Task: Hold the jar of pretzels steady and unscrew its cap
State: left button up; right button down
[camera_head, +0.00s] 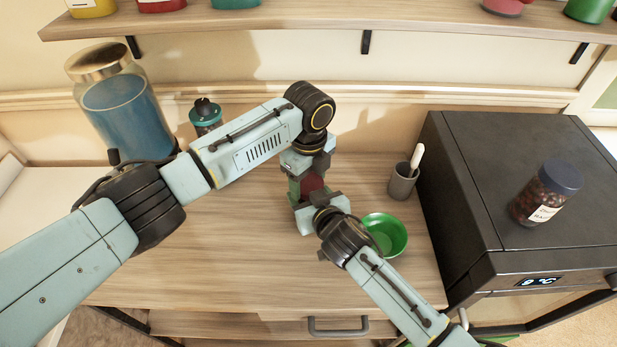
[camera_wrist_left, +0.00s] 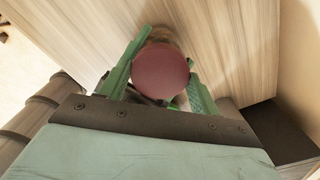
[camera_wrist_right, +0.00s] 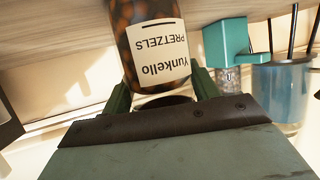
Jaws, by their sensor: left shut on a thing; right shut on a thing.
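The jar of pretzels (camera_wrist_right: 155,45) shows its label in the right wrist view, where the picture is upside down. Its dark red cap (camera_wrist_left: 160,72) shows from above in the left wrist view, between the green fingers of my left gripper (camera_wrist_left: 160,85), which is shut on it. My right gripper (camera_wrist_right: 163,92) is shut on the jar's body from the front. In the head view both grippers meet over the table, my left one (camera_head: 308,170) above my right one (camera_head: 318,205). They hide most of the jar there; a dark red patch shows between them.
A green bowl (camera_head: 386,234) stands close right of my right gripper. A grey cup (camera_head: 403,182) is behind it. A black appliance (camera_head: 480,160) with another jar (camera_head: 545,192) on it stands right. A big blue-filled jar (camera_head: 128,115) and a teal-topped bottle (camera_head: 205,117) stand back left. The front-left table (camera_head: 210,250) is clear.

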pick_arm(q)
jog(key=n, duration=0.3)
jog(key=shift+w+r, duration=0.1)
jog(key=o, duration=1.1)
